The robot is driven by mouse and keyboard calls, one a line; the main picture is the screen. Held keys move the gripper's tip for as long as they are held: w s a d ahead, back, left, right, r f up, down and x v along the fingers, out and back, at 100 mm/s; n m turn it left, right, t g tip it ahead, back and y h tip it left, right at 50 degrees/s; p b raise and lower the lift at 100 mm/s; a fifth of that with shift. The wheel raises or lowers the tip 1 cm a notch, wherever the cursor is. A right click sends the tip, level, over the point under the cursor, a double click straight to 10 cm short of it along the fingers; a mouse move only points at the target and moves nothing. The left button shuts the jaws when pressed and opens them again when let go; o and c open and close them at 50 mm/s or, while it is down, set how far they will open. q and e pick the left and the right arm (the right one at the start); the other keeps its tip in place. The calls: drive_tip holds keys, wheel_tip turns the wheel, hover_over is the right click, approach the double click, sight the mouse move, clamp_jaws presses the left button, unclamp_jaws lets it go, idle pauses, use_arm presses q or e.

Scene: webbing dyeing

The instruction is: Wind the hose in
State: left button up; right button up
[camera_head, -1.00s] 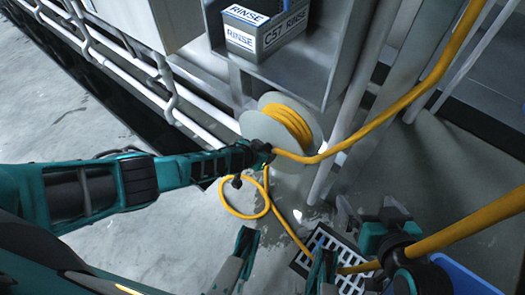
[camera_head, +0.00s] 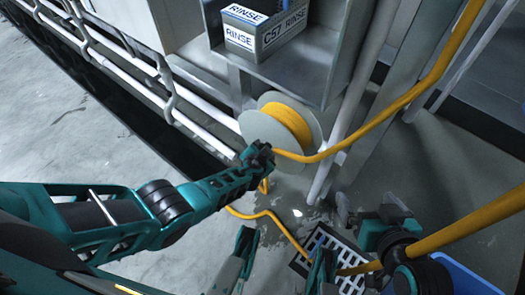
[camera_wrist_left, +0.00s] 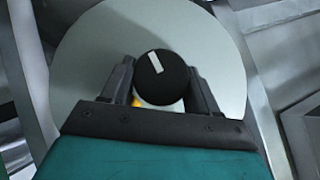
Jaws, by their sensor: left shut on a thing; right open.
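The reel (camera_head: 252,128) has pale round flanges and yellow hose (camera_head: 288,124) wound on its core. It stands low beside the metal frame. A yellow line of hose runs from the reel up to the upper right; another stretch lies on the floor towards the drain. My left gripper (camera_head: 262,154) is at the reel's near face. In the left wrist view, its fingers are shut on a round black knob (camera_wrist_left: 162,78) with a white mark, in front of the pale flange. My right gripper (camera_head: 284,250) is open and empty, low in the head view, fingers apart above the floor.
A grey box marked RINSE (camera_head: 262,28) sits on a metal shelf above the reel. White pipes (camera_head: 130,68) run along the left. A floor drain grate (camera_head: 338,258) and a blue bin (camera_head: 460,277) are at lower right. The left floor is clear.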

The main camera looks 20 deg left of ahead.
use_arm(q)
drive_tip(key=shift+m+t+y, duration=0.3)
drive_tip(key=shift+y, duration=0.2)
use_arm(e)
drive_tip(key=shift+s+f, duration=0.15)
idle(0.3)
use_arm(q)
drive_tip(key=o, duration=1)
use_arm(e)
drive_tip(key=shift+w+r, duration=0.2)
